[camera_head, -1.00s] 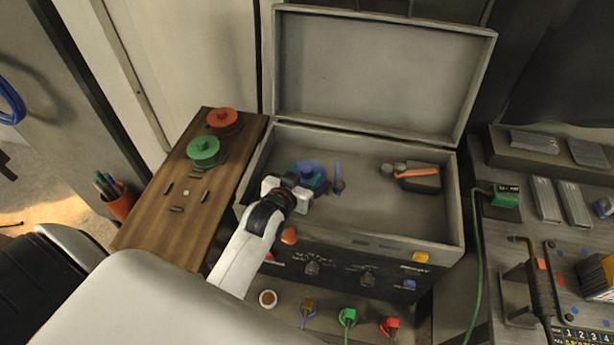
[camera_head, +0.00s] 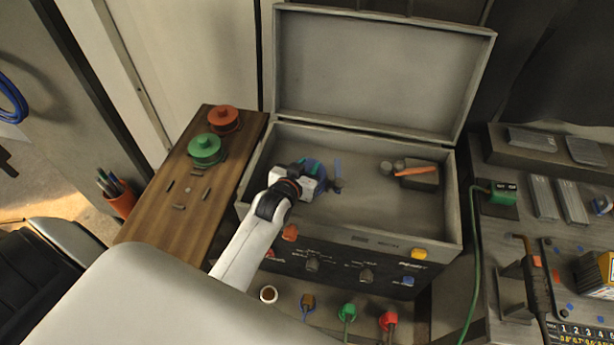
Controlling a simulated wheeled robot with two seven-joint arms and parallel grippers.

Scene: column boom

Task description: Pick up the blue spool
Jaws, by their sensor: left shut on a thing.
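The blue spool (camera_head: 316,167) is at the left side of the open grey case (camera_head: 449,200), partly hidden by my left gripper. My left gripper (camera_head: 306,172) reaches over the case's front left edge and is shut on the blue spool. I cannot tell whether the spool touches the case floor. My right gripper is not in view.
A red spool (camera_head: 223,119) and a green spool (camera_head: 206,149) sit on the wooden board (camera_head: 150,222) to the left. An orange-handled tool (camera_head: 412,171) lies at the right inside the case. The case's raised lid (camera_head: 375,70) stands behind. The case's middle floor is mostly clear.

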